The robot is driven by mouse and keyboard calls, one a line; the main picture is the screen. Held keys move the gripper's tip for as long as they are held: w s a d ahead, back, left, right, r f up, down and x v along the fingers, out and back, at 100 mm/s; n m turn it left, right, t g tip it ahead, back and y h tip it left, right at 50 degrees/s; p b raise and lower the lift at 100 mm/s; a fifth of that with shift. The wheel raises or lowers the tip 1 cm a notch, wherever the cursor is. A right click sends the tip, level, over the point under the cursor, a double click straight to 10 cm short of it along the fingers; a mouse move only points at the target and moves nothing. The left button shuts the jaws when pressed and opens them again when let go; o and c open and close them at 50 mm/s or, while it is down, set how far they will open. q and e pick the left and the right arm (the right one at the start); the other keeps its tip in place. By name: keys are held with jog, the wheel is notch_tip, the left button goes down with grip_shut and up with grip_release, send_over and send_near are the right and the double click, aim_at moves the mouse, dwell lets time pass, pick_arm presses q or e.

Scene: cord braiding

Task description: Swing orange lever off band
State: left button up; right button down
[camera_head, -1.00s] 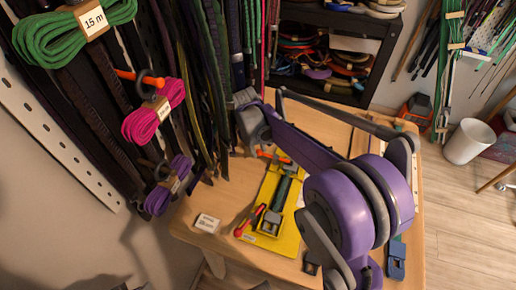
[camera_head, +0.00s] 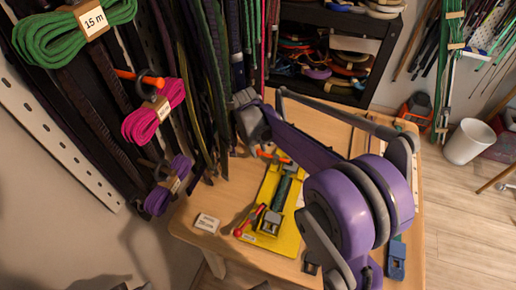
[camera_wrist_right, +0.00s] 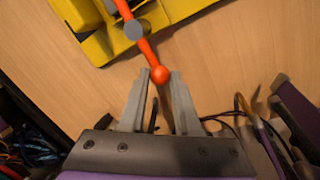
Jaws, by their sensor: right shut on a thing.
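The yellow fixture (camera_head: 287,240) lies on the wooden table in the head view. A dark green band (camera_head: 282,190) runs along its middle. The orange lever (camera_head: 270,156) is at its far end, and a red lever (camera_head: 250,218) is at its near left. In the right wrist view the orange lever (camera_wrist_right: 149,50) runs from a grey pivot on the yellow fixture (camera_wrist_right: 92,45) to a ball tip. My right gripper (camera_wrist_right: 162,76) is shut on that ball end. The band is not clear in the wrist view. My left gripper does not show.
A small white labelled box (camera_head: 207,223) sits on the table (camera_head: 190,232) left of the fixture. A blue tool (camera_head: 396,262) lies to the right. Hanging cords (camera_head: 205,90) crowd the far left, close to my right wrist. A dark shelf (camera_head: 350,70) stands behind.

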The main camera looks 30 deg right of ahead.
jog(key=n, duration=0.1)
jog(key=s+a+n, duration=0.1)
jog(key=n, duration=0.1)
jog(key=shift+s+a+t, duration=0.1)
jog(key=shift+s+t, duration=0.15)
jog(key=shift+t, duration=0.05)
jog(key=s+n, duration=0.1)
jog(key=n, duration=0.1)
jog(key=s+n+p, duration=0.1)
jog(key=n, duration=0.1)
jog(key=shift+a+t+y, duration=0.3)
jog(key=shift+a+t, duration=0.05)
jog(key=shift+t, duration=0.05)
jog(key=s+n, duration=0.1)
jog(key=n, duration=0.2)
jog(key=shift+s+y, duration=0.3)
jog(key=shift+s, duration=0.1)
jog(key=shift+s+d+n+t+p, duration=0.2)
jog(key=shift+s+n, duration=0.25)
jog(key=shift+n, duration=0.5)
jog(key=shift+s+d+n+t+p, duration=0.15)
jog(key=shift+s+n, duration=0.3)
jog(key=shift+n, duration=0.5)
jog(key=shift+a+y, duration=0.1)
jog(key=shift+y, duration=0.2)
jog(key=c, duration=0.6)
grip_release()
